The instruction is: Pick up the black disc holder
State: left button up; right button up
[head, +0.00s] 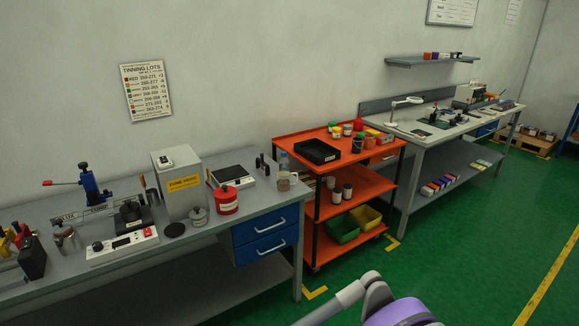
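I cannot tell for certain which thing is the black disc holder. A flat black disc (174,230) lies on the grey bench at the left, in front of the grey fume box. A small dark upright piece (262,166) stands near the back right of that bench, beside the scale. Both are small in the head view, so their details are unclear. Neither of my grippers is in view; only a white and purple part of my own body shows at the bottom.
The grey bench (262,204) carries a fume box (178,176), a red can (225,201), a scale (231,176) and a jar (284,180). An orange cart (330,212) stands right of it. A second bench (440,134) is farther right. Green floor (470,250) lies open in front.

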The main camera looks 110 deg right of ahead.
aim_at(258, 161)
jog(key=z, duration=3.55)
jog(key=i+l, duration=0.35)
jog(key=i, duration=0.2)
jog(key=i+l, duration=0.35)
jog(key=i, duration=0.15)
jog(key=i+l, duration=0.35)
jog(key=i, duration=0.2)
jog(key=i+l, duration=0.35)
jog(key=i, duration=0.15)
